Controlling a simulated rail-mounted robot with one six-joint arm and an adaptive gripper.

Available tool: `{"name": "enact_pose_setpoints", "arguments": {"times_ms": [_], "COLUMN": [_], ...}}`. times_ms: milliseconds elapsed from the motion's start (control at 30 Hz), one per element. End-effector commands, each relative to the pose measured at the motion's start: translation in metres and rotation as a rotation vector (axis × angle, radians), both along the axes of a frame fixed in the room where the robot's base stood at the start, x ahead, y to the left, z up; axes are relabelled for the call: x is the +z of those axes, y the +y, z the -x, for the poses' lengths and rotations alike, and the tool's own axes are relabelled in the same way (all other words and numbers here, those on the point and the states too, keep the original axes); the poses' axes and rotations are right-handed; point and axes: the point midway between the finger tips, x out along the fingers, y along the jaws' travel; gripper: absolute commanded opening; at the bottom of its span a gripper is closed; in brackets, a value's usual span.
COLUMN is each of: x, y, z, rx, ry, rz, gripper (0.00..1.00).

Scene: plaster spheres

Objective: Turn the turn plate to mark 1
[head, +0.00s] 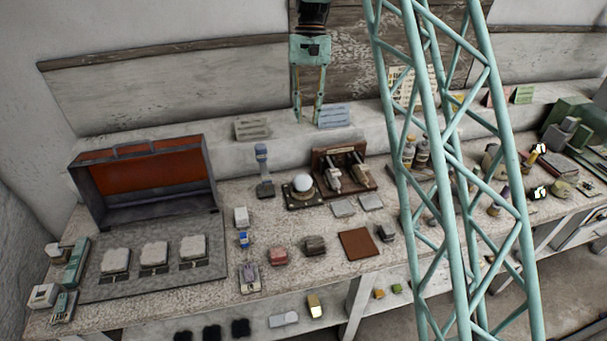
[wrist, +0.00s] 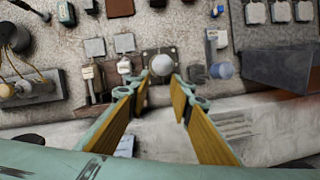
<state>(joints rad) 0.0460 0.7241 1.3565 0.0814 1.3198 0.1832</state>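A white plaster sphere (head: 303,183) rests on a dark square base with a round plate (head: 303,197), which I take to be the turn plate, on the workbench. In the wrist view the sphere (wrist: 162,65) shows just beyond my fingertips, with the base's corners (wrist: 148,54) around it. The marks on the plate are too small to read. My gripper (head: 309,119) hangs above and behind the plate, near the back ledge, pointing down. Its two fingers are apart with nothing between them in the wrist view (wrist: 161,86). It touches nothing that I can see.
Right of the plate stands a brown wooden box with two levers (head: 343,172). A blue-grey stand (head: 263,172) is close on its left. An open red-lined case (head: 150,180) is further left. Small blocks lie in front. My teal lattice column hides part of the bench.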

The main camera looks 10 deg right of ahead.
Motion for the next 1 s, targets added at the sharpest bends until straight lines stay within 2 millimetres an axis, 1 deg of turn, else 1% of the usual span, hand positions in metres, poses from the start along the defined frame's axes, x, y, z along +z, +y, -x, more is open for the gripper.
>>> {"name": "enact_pose_setpoints", "arguments": {"times_ms": [33, 300, 633, 800, 1000], "x": [-0.009, -0.052, -0.106, -0.125, -0.133], "y": [-0.001, -0.002, -0.005, -0.005, -0.005], "z": [-0.005, -0.029, -0.051, -0.057, -0.059], "rx": [-0.003, -0.019, -0.038, -0.044, -0.048], "ry": [0.009, 0.052, 0.103, 0.118, 0.125], "rz": [0.000, -0.005, -0.011, -0.012, -0.013], "gripper": [0.20, 0.20, 0.20, 0.20, 0.20]}}
